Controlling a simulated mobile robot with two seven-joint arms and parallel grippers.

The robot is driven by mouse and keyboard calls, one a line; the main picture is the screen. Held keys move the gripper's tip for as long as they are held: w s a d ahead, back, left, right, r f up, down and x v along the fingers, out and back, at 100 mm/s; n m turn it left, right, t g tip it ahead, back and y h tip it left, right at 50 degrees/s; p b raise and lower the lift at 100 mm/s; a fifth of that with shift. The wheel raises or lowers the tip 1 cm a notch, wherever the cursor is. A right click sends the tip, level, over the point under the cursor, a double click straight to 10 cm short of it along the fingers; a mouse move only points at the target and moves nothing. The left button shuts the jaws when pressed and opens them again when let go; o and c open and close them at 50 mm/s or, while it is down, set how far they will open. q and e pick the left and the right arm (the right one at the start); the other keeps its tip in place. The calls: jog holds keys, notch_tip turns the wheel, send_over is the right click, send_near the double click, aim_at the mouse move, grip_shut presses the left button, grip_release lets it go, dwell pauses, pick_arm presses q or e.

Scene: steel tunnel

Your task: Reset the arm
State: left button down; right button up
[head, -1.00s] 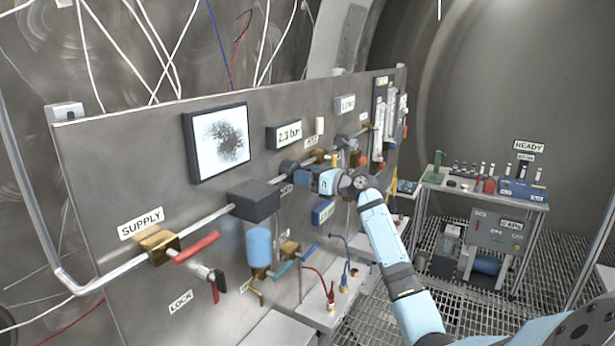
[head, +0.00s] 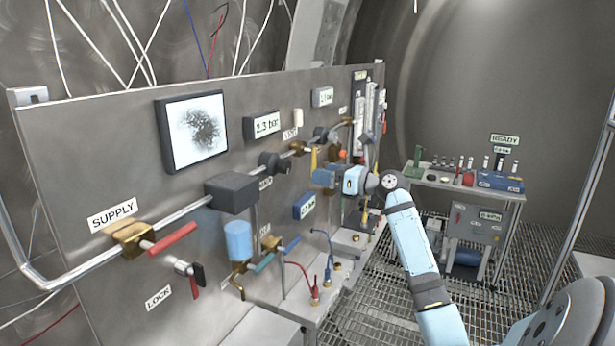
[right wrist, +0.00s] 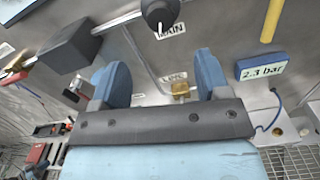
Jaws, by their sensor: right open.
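My right arm comes in from the lower right in the head view. Its light-blue gripper (head: 320,177) is in front of the steel panel (head: 75,165), apart from the dark round knob (head: 271,162). In the right wrist view my two blue fingers (right wrist: 160,82) stand wide apart with nothing between them. Beyond them show a black knob (right wrist: 160,12) by a MAIN label and a brass fitting (right wrist: 181,90). My left gripper is not in view.
A bench (head: 450,187) with bottles stands at the right rear. Grated floor (head: 375,290) lies open between.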

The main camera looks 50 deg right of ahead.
jog(key=shift+v, duration=1.05)
jog(key=s+a+f+n+g+h, duration=0.1)
jog(key=a+f+n+g, duration=0.1)
jog(key=a+f+n, duration=0.65)
jog(key=s+a+f+n+g+h, duration=0.1)
jog(key=a+f+n, duration=0.25)
jog(key=f, duration=0.95)
jog(key=s+a+f+n+g+h, duration=0.15)
jog(key=a+f+n, duration=0.4)
jog(key=f, duration=0.55)
jog(key=s+a+f+n+g, duration=0.1)
jog(key=s+a+f+n, duration=0.5)
jog(key=s+a+n, duration=0.4)
jog(key=s+a+f+n+g+y, duration=0.1)
jog(key=s+a+f+n, duration=0.6)
jog(key=a, duration=0.8)
jog(key=s+n, duration=0.3)
